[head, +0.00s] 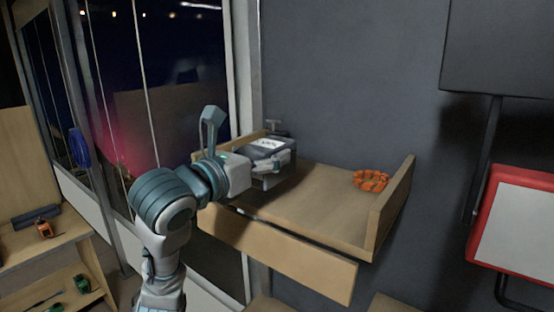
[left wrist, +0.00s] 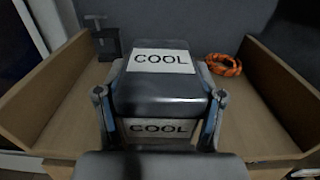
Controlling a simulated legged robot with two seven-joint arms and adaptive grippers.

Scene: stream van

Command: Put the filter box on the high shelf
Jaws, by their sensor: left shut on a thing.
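The filter box (head: 262,146) is a dark grey box with white labels reading COOL; it also shows in the left wrist view (left wrist: 158,88). My left gripper (head: 272,164) is shut on it, with one finger at each side in the left wrist view (left wrist: 160,118). The box is at the left part of a wooden shelf (head: 310,200) with raised side boards. I cannot tell whether its underside touches the shelf. My right gripper is in neither view.
A coiled orange cord (head: 370,180) lies on the shelf's right part. A small dark stand (left wrist: 106,42) is behind the box at left. A red-framed panel (head: 515,225) is at right. Lower left shelves hold tape measures (head: 44,229). The shelf's middle is clear.

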